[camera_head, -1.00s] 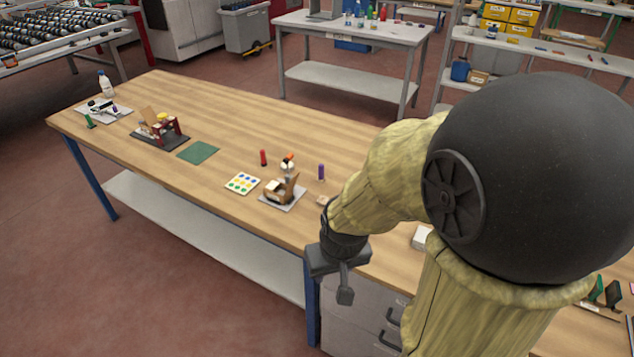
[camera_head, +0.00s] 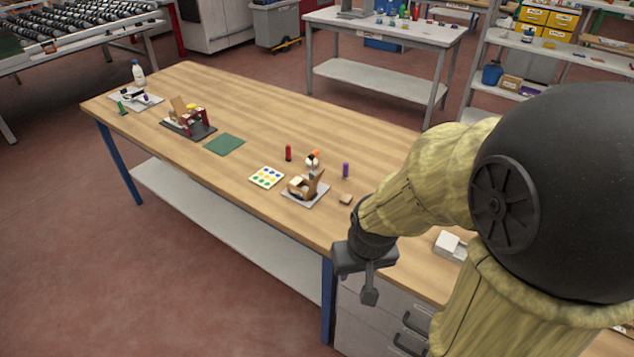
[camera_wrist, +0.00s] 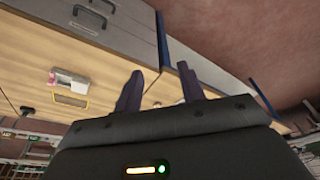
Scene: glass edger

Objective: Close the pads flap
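Two small units with raised brown flaps stand on the wooden table. The nearer brown flap (camera_head: 315,182) is tilted up on a unit on a light base plate (camera_head: 310,199). The farther brown flap (camera_head: 178,106) stands up on a dark-based unit (camera_head: 190,127) with red parts. I cannot tell which is the pads flap. My gripper (camera_head: 369,292) hangs beside the table's front edge, to the right of and nearer than both units, touching neither. In the wrist view its two fingers (camera_wrist: 160,90) are apart with nothing between them.
A card with coloured dots (camera_head: 267,177), a red cylinder (camera_head: 288,153) and a purple cylinder (camera_head: 346,170) stand near the closer unit. A green mat (camera_head: 225,144) lies between the units. Drawers (camera_head: 380,315) sit under the table's near end. Bare tabletop lies behind the units.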

